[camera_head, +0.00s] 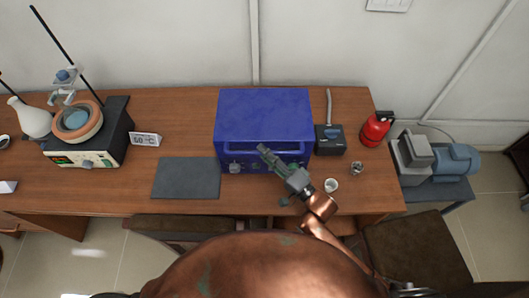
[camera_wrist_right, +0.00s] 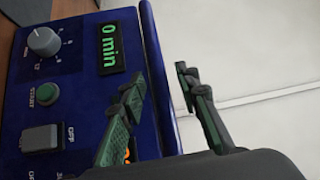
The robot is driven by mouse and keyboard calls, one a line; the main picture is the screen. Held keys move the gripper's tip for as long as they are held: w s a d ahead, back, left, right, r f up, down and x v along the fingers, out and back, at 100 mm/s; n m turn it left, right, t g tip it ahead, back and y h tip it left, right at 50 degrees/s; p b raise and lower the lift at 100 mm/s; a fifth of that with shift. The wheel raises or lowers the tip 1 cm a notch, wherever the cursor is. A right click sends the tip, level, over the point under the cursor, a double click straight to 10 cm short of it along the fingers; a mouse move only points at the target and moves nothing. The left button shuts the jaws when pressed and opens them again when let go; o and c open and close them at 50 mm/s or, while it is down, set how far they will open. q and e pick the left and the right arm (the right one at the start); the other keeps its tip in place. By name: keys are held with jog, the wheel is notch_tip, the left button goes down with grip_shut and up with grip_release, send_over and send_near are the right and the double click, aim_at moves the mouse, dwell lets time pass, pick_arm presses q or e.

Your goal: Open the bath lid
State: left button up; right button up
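The blue bath (camera_head: 226,157) stands on the wooden table. Its blue lid (camera_head: 265,108) lies flat and closed on top. My right gripper (camera_head: 266,152) is at the bath's front, near the lid's front edge. In the right wrist view, the right gripper (camera_wrist_right: 160,86) has its two green-black fingers apart. The lid's blue edge (camera_wrist_right: 163,75) shows between the fingers, and contact cannot be told. The bath's front panel (camera_wrist_right: 85,95) shows a knob, buttons and a green "0 min" display. My left gripper is not in view.
A dark small device (camera_head: 330,140) stands close right of the bath, with a red bottle (camera_head: 376,129) beyond. A white cup (camera_head: 331,185) is near the front edge. A grey mat (camera_head: 186,178) lies left. A heating device (camera_head: 85,152) stands far left.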

jog(key=shift+w+a, duration=0.15)
jog(key=shift+c, duration=0.2)
grip_shut()
dwell(0.5)
